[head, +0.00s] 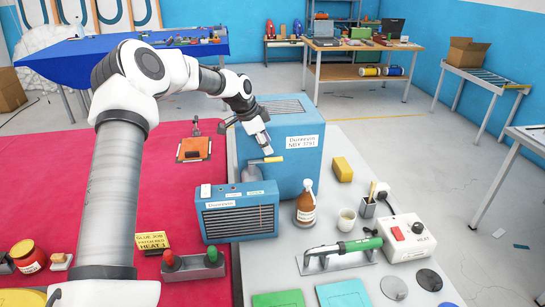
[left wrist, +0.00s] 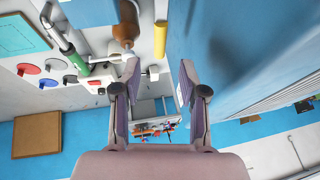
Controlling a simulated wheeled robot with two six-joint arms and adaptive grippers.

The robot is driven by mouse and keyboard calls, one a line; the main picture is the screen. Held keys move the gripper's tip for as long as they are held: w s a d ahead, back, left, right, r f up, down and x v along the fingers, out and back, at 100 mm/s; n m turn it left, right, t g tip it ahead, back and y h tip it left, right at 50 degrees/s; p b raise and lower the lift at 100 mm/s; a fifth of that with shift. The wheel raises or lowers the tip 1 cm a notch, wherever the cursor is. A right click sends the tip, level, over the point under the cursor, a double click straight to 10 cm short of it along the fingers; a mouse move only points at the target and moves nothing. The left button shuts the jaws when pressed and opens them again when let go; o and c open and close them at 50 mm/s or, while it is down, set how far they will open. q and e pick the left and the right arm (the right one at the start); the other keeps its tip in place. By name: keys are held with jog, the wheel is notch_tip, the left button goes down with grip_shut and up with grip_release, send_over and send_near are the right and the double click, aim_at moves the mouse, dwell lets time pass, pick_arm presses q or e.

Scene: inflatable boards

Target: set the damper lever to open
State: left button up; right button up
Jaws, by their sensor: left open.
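The big blue box (head: 292,178), labelled Dunreven NBX 3791, stands on the grey table. A smaller blue heater-like unit (head: 238,217) with a dark grille and small white labels on its top stands in front of it. A short grey lever with a yellow end (head: 267,160) shows just above this unit, against the big box; I take it for the damper lever. Its exact setting cannot be told. My left gripper (head: 262,140) is just above the lever, by the box's front. In the left wrist view its fingers (left wrist: 160,85) are apart and empty. My right gripper is not in view.
A brown bottle (head: 306,207), a yellow block (head: 342,169) and a white cup (head: 346,220) stand right of the units. A green-handled tool (head: 358,244) lies on a rack beside the heat controller (head: 406,238). A red mat (head: 190,220) lies left.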

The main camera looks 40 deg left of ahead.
aim_at(274, 158)
pick_arm(q)
jog(key=p+x, duration=0.1)
jog(key=x, duration=0.4)
jog(key=shift+a, duration=0.1)
jog(key=shift+w+f, duration=0.3)
jog(key=shift+f, duration=0.2)
jog(key=shift+s, duration=0.1)
grip_shut()
